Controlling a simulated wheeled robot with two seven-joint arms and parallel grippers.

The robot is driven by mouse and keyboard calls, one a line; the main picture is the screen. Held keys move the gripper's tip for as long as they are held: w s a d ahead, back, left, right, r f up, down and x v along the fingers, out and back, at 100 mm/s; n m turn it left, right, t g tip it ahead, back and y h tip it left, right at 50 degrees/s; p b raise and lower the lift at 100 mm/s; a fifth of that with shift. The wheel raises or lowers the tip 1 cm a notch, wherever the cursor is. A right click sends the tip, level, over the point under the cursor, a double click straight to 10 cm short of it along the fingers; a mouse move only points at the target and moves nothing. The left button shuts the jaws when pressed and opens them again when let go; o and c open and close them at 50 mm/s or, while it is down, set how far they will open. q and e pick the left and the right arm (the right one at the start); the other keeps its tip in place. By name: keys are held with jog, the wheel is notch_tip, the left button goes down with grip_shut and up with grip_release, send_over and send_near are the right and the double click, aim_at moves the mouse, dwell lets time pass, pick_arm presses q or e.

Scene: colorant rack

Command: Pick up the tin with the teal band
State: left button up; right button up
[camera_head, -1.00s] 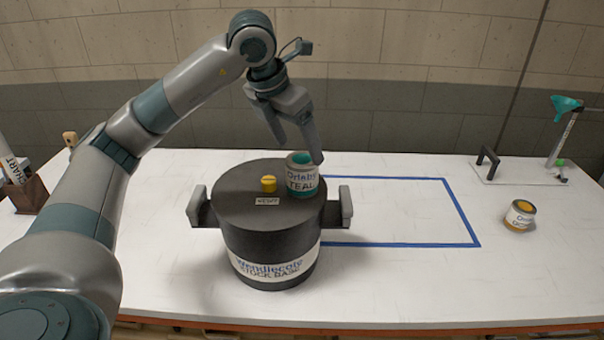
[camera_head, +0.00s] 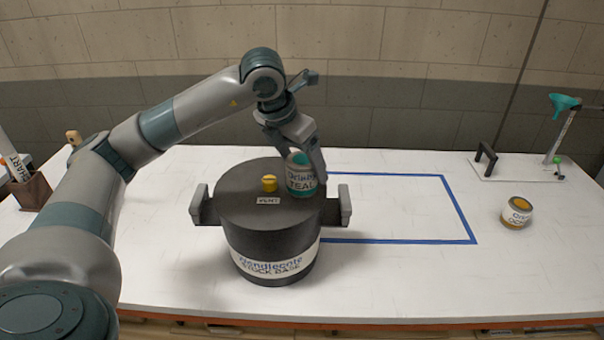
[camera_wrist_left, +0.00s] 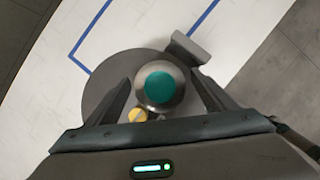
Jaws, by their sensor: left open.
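The tin with the teal band (camera_head: 301,177) stands upright on the lid of a large black pot (camera_head: 268,238), right of the yellow knob. Its label reads TEAL. My left gripper (camera_head: 307,168) is lowered over the tin from above. In the left wrist view the tin's teal top (camera_wrist_left: 160,88) lies between the two open fingers (camera_wrist_left: 160,92), with a gap visible on each side. Part of the tin is hidden behind a finger in the head view. My right gripper is not in view.
The lid has a yellow knob (camera_head: 270,183), and the pot has side handles (camera_head: 345,205). A blue tape outline (camera_head: 459,208) lies right of the pot. An ochre tin (camera_head: 516,212) stands farther right, near a stand with a teal funnel (camera_head: 563,104). A holder (camera_head: 30,188) is at left.

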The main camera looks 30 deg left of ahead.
pick_arm(q)
jog(key=c, duration=1.2)
jog(key=shift+c, duration=0.2)
jog(key=shift+r, duration=0.15)
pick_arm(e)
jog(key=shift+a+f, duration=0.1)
